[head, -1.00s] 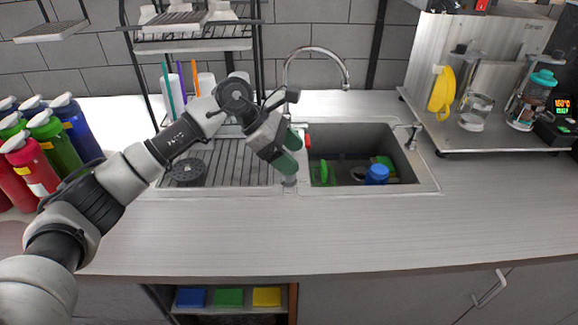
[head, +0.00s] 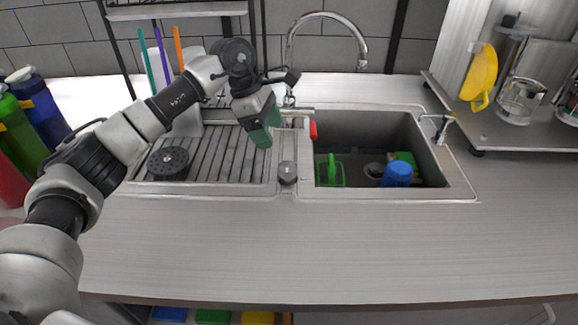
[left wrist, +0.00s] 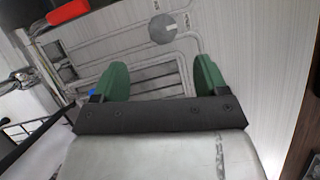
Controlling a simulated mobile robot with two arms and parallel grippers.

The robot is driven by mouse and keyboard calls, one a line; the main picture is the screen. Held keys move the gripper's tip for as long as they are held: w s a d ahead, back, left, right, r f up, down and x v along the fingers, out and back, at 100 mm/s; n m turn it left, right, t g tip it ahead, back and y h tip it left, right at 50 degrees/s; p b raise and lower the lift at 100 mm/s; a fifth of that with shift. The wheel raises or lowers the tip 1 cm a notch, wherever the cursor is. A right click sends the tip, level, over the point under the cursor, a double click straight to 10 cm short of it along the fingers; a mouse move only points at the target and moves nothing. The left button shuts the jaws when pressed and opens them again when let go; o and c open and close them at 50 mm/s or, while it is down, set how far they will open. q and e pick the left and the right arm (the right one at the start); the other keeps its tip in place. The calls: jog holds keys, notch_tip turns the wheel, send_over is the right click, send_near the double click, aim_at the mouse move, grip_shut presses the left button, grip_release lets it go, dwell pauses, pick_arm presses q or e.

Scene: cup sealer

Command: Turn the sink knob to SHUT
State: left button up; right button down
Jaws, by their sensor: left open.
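A round grey knob (head: 288,172) stands on the strip between the drainboard and the sink basin. It also shows in the left wrist view (left wrist: 163,28), beyond my fingertips, with a small pale mark beside it that I cannot read. My left gripper (head: 262,131) has green fingers and hangs over the right side of the drainboard, up and left of the knob in the head view. In the left wrist view my left gripper (left wrist: 160,68) has its fingers apart with nothing between them. It is not touching the knob. My right gripper is not in view.
A red-ended part (head: 313,130) sits at the basin's left edge, near the curved faucet (head: 327,15). The basin (head: 342,120) holds a blue cup (head: 397,174) and green items. Bottles (head: 38,115) stand at left. The front counter (head: 300,245) is clear.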

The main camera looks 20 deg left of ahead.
aim_at(287, 166)
pick_arm(q)
jog(key=p+x, duration=0.1)
jog(key=x, duration=0.5)
jog(key=p+x, duration=0.1)
jog(key=x, duration=0.3)
jog(key=shift+s+d+p, duration=0.2)
jog(key=shift+s+p, duration=0.05)
jog(key=shift+p, duration=0.05)
jog(key=c, duration=0.9)
